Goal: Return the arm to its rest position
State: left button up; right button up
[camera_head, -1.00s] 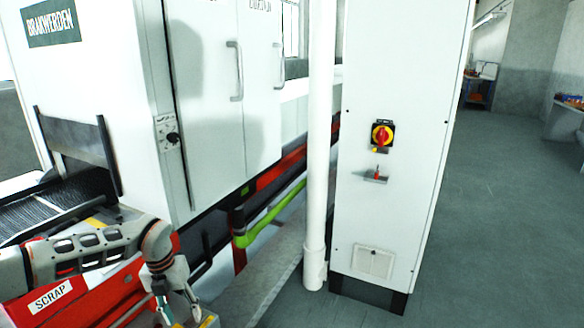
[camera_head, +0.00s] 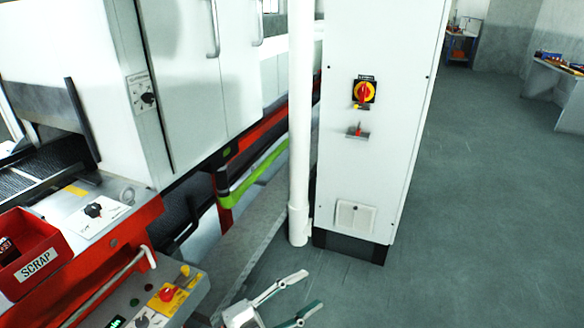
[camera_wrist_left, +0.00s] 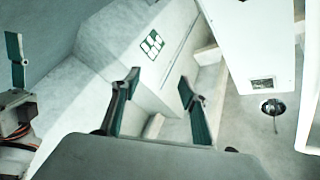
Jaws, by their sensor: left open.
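My left gripper (camera_head: 312,290) is at the bottom middle of the head view, with its two fingers spread and nothing between them. It is over the floor, right of the control panel and in front of the cabinet. Its fingers (camera_wrist_left: 158,85) also show apart and empty in the left wrist view. At the left edge of that view is another finger-like part with a dark green pad, beside a grey body with cables. It looks like my right gripper, but its jaws cannot be made out. Most of my left arm is out of the head view.
At left are the white belt machine (camera_head: 200,95), a red scrap bin (camera_head: 36,255) and a control panel with a red button (camera_head: 167,294). The right floor is clear.

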pick_arm(q)
jog(key=s+a+f+n+t+y, duration=0.2)
jog(key=a+f+n+t+y, duration=0.2)
jog(key=a+f+n+y, duration=0.65)
jog(key=s+a+f+n+g+y, duration=0.3)
jog(key=s+a+f+n, duration=0.3)
jog(key=s+a+f, duration=0.5)
jog(key=shift+a+n, duration=0.35)
jog(key=shift+a, duration=0.3)
jog(key=shift+f, duration=0.1)
